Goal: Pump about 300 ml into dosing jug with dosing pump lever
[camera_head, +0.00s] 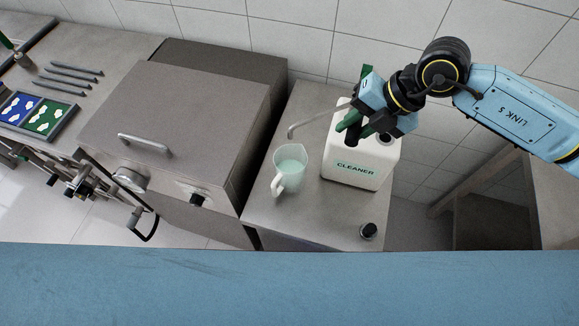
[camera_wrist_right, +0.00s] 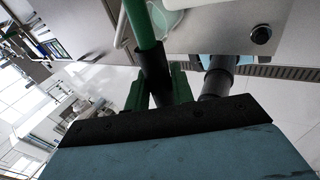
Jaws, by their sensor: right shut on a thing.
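The dosing jug (camera_head: 290,167) stands on the metal table to the left of the white cleaner canister. It is translucent, with a white handle, and pale green liquid shows in it; I cannot read its level. The dosing pump lever (camera_head: 367,73) is green and sits at the top of the canister (camera_head: 352,172). A thin grey spout (camera_head: 305,125) runs left from the pump toward the jug. My right gripper (camera_head: 352,124) is at the canister's top, shut on the lever. My left gripper is not in view.
A black knob-like object (camera_head: 368,231) is near the table's front edge. A large metal machine with a lid (camera_head: 180,110) stands to the left. Further left are a tray of blue and green compartments (camera_head: 38,115) and several dark rods (camera_head: 70,76). The table in front of the jug is clear.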

